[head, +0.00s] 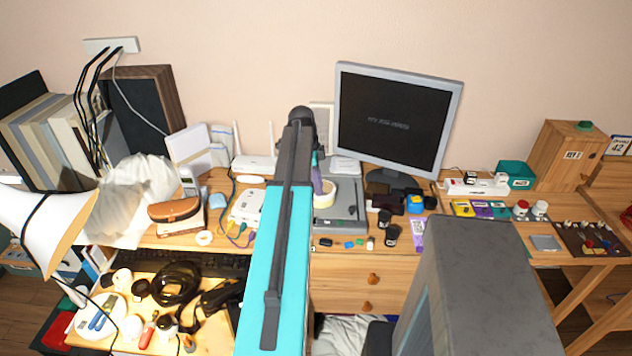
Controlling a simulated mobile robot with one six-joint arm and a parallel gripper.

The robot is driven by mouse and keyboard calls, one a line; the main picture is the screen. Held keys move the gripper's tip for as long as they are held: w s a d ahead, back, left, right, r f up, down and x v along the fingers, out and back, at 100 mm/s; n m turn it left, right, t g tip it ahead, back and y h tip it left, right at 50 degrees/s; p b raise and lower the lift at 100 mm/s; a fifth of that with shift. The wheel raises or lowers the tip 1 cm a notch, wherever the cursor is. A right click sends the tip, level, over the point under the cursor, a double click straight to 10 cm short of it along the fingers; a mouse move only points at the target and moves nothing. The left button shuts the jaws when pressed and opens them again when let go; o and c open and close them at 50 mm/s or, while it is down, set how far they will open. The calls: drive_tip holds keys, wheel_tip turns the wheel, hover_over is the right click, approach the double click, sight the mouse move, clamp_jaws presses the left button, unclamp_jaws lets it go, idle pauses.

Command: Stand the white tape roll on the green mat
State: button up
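A small white ring (204,238), which looks like a tape roll, lies flat on the desk in front of the brown case. A larger cream-coloured roll (326,194) sits by the grey flat device, just right of my arm and partly hidden by it. I cannot tell for sure which of the two is the white tape roll. I cannot make out a green mat; part of the desk is behind my arm. My gripper is hidden behind my teal arm link, so its fingers do not show.
A monitor (395,118) stands at the back of the desk. A brown case (175,210) and a white router (254,164) stand left of my arm. A teal box (515,174) stands at right.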

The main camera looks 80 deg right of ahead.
drive_tip(key=shift+s+f+b, duration=0.2)
drive_tip(key=shift+f+b, duration=0.15)
drive_tip(key=shift+f, duration=0.6)
drive_tip(key=shift+s+f+b, duration=0.2)
drive_tip(key=shift+f+b, duration=0.1)
drive_tip(key=shift+f, duration=0.6)
clamp_jaws()
drive_tip(key=shift+r, duration=0.15)
drive_tip(key=shift+r+p, duration=1.4)
drive_tip(key=shift+r, duration=1)
